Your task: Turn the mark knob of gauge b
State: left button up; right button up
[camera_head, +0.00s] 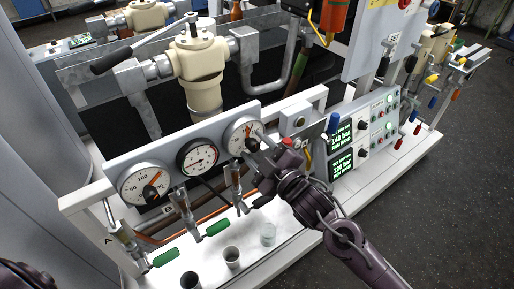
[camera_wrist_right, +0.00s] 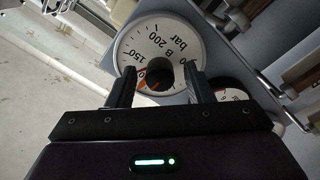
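Gauge b (camera_head: 239,129) is the rightmost of three round dials on the grey panel in the head view. In the right wrist view its white face (camera_wrist_right: 190,35) reads "B 200 bar", with an orange pointer and a dark mark knob (camera_wrist_right: 158,73) at its centre. My right gripper (camera_head: 257,148) is in front of this dial and partly covers it. In the right wrist view its two black fingers (camera_wrist_right: 160,80) are apart, one on each side of the knob. Whether they touch it is hard to tell. My left gripper is out of view.
A white-faced gauge (camera_head: 140,184) and a black-rimmed gauge (camera_head: 198,158) are to the left on the panel. Below are valves with green handles (camera_head: 217,228) and several small cups (camera_head: 231,257) on the white bench. A control box with green displays (camera_head: 341,164) stands to the right.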

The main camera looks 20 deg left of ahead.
jog(key=c, duration=0.9)
jog(key=m, duration=0.1)
jog(key=m+p, duration=0.1)
jog(key=shift+r+m+p, duration=0.2)
jog(key=shift+m+p, duration=0.6)
jog(key=shift+m, duration=0.7)
jog(key=shift+f+m, duration=0.2)
jog(key=shift+m, duration=0.1)
jog(key=o, duration=1)
